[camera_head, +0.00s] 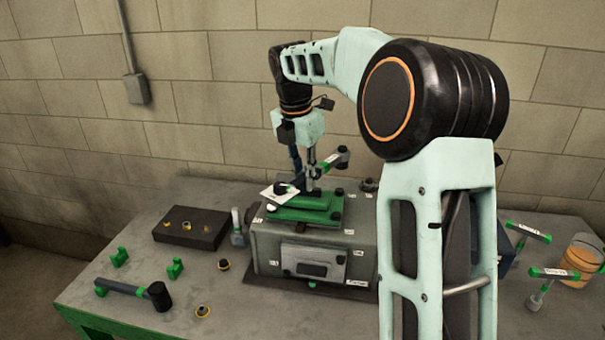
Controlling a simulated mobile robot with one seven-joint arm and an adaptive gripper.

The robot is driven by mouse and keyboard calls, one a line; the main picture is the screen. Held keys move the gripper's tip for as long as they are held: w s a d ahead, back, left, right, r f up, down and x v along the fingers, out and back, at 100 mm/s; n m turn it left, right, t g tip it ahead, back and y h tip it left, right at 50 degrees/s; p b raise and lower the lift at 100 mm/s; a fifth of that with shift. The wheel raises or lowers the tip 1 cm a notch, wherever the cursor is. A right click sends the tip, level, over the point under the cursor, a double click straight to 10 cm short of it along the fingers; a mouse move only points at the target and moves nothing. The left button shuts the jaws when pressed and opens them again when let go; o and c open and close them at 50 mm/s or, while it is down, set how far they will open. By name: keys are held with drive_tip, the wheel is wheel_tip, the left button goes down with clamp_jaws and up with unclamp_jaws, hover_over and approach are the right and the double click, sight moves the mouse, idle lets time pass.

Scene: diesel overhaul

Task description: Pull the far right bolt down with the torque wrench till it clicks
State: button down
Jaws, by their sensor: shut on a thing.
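My gripper (311,160) points down over the engine block, shut on the torque wrench (334,160). The grey engine block (268,248) stands on the bench under the cover. My arm hides part of the block's right side.
A dark tray (205,239) with small parts lies left of the block. At right are green-handled tools (553,273) and an orange jar (580,257). The brick wall closes the back.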

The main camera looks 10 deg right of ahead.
drive_tip(key=s+d+f+n+b, duration=0.1)
drive_tip(key=d+f+b, duration=0.1)
drive_tip(key=s+d+f+n+b, duration=0.3)
drive_tip(key=d+f+n+b, duration=0.1)
drive_tip(key=shift+s+d+f+y, duration=0.2)
drive_tip(key=shift+s+f+y, duration=0.15)
drive_tip(key=shift+f+y, duration=0.05)
drive_tip(key=shift+f, duration=0.2)
idle(0.3)
drive_tip(key=shift+f+b, duration=0.55)
drive_tip(key=shift+f, duration=0.25)
drive_tip(key=shift+s, duration=0.1)
drive_tip(key=shift+a, duration=0.15)
drive_tip(key=shift+a+f+p, duration=0.1)
drive_tip(key=shift+a+p, duration=0.2)
